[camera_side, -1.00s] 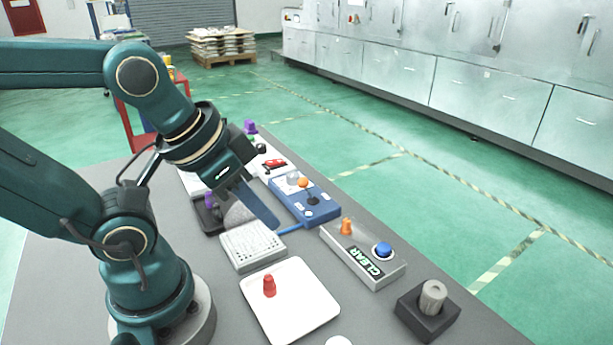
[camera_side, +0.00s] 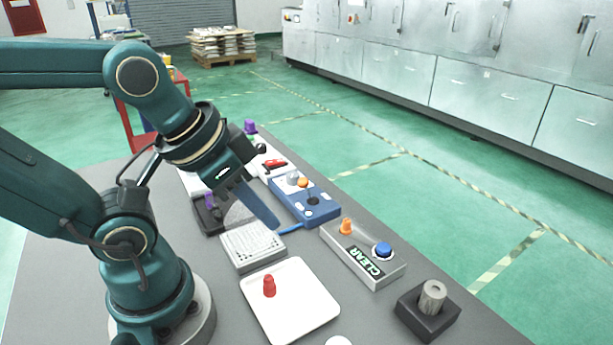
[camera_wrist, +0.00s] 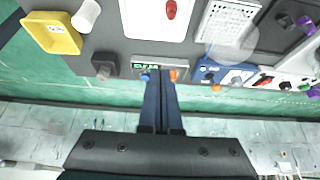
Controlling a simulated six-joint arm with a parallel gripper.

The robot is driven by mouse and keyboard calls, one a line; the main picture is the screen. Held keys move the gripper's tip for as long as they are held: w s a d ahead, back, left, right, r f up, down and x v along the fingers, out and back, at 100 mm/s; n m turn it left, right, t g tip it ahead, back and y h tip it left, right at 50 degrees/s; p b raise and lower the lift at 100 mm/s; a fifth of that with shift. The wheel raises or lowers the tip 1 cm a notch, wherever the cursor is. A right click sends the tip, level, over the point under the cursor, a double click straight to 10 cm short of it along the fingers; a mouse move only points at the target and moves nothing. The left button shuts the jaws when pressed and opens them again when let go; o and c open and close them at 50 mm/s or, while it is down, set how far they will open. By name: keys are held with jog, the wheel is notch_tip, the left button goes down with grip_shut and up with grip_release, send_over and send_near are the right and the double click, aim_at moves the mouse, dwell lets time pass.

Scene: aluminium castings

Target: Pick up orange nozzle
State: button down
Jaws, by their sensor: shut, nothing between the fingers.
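The orange nozzle (camera_side: 346,227) stands upright on a grey box (camera_side: 352,258) labelled CLEAR, beside a blue button (camera_side: 382,250). In the wrist view, the orange nozzle (camera_wrist: 174,75) shows just right of the fingertips, partly hidden by them. My gripper (camera_side: 277,226) points down and to the right, its blue fingers together with nothing between them. In the side view its tips appear left of the nozzle, above the white gridded tray's far edge. The closed fingers (camera_wrist: 160,78) also fill the middle of the wrist view.
A white plate (camera_side: 290,305) holds a red nozzle (camera_side: 269,287). The white gridded tray (camera_side: 252,247) and a blue control box (camera_side: 304,203) with an orange knob lie near my fingers. A dark block (camera_side: 428,312) with a grey cylinder stands at the right. A yellow tray (camera_wrist: 50,35) shows in the wrist view.

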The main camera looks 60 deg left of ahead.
jog(key=c, duration=1.5)
grip_release()
jog(key=shift+c, duration=0.2)
jog(key=o, duration=0.8)
